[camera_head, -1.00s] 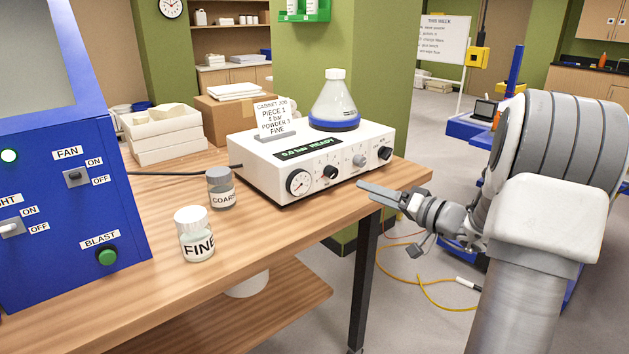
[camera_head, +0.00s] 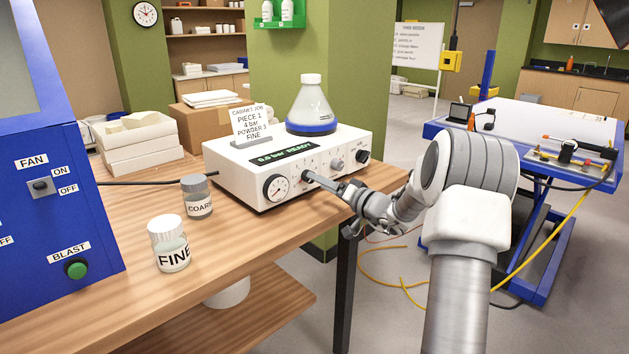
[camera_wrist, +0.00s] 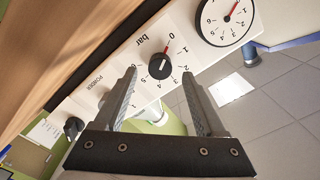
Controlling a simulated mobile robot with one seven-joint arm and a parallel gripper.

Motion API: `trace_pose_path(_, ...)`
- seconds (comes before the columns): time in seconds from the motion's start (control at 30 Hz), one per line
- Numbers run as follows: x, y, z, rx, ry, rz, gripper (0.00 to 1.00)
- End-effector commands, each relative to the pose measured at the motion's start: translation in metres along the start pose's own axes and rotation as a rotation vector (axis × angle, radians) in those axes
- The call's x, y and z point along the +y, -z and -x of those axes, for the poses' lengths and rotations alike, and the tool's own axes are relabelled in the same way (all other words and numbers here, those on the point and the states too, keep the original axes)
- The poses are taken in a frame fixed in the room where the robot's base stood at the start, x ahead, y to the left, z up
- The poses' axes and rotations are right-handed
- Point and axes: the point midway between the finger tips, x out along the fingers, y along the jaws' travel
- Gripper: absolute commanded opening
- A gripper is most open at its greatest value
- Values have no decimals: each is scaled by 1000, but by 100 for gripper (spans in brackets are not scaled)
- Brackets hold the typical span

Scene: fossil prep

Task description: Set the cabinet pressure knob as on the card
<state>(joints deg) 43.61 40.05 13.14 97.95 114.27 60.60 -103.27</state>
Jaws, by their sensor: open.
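The black pressure knob (camera_wrist: 160,66), by the word "bar", is on the white control box (camera_head: 235,165). Its pointer lies toward the 0 of its scale, by a red mark. My gripper (camera_wrist: 159,76) is open, with its fingers on either side of the knob in the wrist view; contact cannot be told. In the head view my gripper (camera_head: 312,177) reaches the box's front, partly hiding the knob. The card (camera_head: 250,123) on the box reads "CABINET JOB, PIECE 1, 4 bar, POWDER 3, FINE". The display (camera_head: 283,152) reads 0.0 bar READY.
A round gauge (camera_head: 277,188) sits left of the knob, its needle near 0. Other knobs (camera_head: 337,164) are to the right. A flask (camera_head: 311,105) stands on the box. FINE (camera_head: 170,247) and COARSE (camera_head: 197,197) jars stand on the table, left of the box.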

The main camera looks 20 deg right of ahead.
Motion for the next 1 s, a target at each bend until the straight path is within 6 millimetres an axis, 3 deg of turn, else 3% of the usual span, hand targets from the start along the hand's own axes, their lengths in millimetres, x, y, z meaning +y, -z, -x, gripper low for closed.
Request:
trace_pose_path(0.2, 0, 0, -27, -1, 2, 0, 72)
trace_pose_path(0.57, 0, 0, -32, 0, 0, -1, 72)
trace_pose_path(1.0, 0, 0, -32, 0, 0, 0, 0)
